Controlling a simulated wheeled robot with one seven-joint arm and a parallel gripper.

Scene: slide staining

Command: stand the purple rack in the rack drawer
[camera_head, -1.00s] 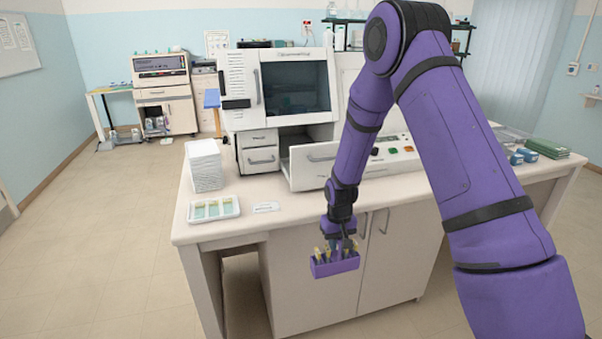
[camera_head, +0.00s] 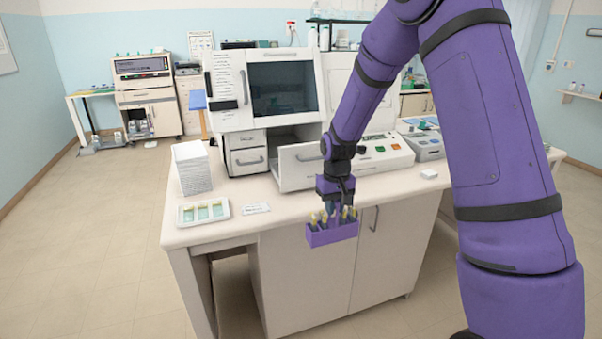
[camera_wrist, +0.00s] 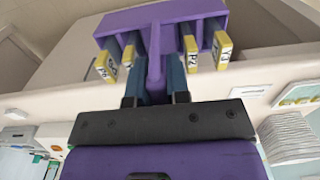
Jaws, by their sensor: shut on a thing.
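The purple rack (camera_head: 332,234) holds several slides with yellow labelled ends. My gripper (camera_head: 337,202) is shut on the rack's upright middle handle and holds the rack in the air, in front of the bench's front edge. In the wrist view the rack (camera_wrist: 160,22) lies beyond the fingers of my gripper (camera_wrist: 160,70), with slides on both sides of the handle. The rack drawer (camera_head: 299,168) is the pulled-out white drawer under the dark-windowed machine, behind and above the rack in the picture. Its inside is mostly hidden by its front panel.
A white tray (camera_head: 181,216) with green-tinted dishes and a white stack (camera_head: 192,169) stand at the bench's left. A flat label (camera_head: 256,208) lies near the front edge. A grey-white device (camera_head: 382,154) with coloured buttons stands right of the drawer.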

